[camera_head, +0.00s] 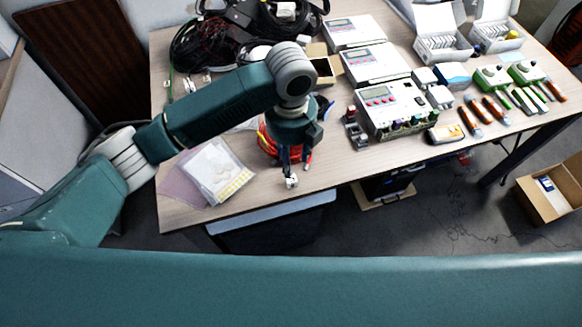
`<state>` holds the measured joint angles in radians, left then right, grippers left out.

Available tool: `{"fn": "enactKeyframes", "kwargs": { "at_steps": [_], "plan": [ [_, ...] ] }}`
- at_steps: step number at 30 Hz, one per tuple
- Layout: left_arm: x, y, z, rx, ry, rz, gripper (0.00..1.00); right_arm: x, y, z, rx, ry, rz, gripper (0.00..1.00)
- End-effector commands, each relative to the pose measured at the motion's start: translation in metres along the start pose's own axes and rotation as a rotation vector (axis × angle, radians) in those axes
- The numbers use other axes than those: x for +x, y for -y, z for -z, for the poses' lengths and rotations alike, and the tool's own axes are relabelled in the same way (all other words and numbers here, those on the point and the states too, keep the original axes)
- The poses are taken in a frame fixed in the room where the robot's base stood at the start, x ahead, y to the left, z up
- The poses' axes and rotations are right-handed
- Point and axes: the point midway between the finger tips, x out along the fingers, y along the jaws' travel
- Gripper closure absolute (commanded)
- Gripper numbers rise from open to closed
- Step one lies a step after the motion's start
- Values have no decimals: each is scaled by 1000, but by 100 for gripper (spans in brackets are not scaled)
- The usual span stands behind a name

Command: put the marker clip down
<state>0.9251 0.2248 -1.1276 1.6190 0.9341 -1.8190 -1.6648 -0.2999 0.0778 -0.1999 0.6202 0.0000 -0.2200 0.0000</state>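My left arm comes in from the left, and its gripper (294,166) points down at the front edge of the table, left of the middle. A small whitish piece (291,182) shows right at the fingertips, near the table edge; it may be the marker clip, but it is too small to be sure. I cannot tell whether the fingers grip it or whether it touches the table. The gripper's wrist hides part of a red coiled thing (267,143) behind it. My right gripper is not in view.
On the table (185,217), clear bags with papers (215,172) lie left of the gripper. A white device with knobs (395,107) stands to the right, with orange-handled tools (470,122) beyond. Black cables (200,45) fill the back left. A cardboard box (548,205) stands on the floor.

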Motion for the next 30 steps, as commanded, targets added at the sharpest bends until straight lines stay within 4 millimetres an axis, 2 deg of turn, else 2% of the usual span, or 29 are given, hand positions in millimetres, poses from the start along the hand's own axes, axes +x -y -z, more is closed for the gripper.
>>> {"fn": "enactKeyframes", "kwargs": {
  "at_steps": [4, 10, 25, 28, 30],
  "plan": [
    [-18, 0, 0, 0, 1, 0, 58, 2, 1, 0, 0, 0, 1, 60],
    [-26, 0, 0, 0, 0, 0, 58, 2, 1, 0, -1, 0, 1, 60],
    [-24, 1, 2, -6, -3, 4, 58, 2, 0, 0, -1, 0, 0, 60],
    [-16, 6, 14, -62, -20, 38, 58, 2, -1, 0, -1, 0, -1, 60],
    [-7, 12, 29, -154, -46, 88, 58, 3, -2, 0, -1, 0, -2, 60]
  ]
}}
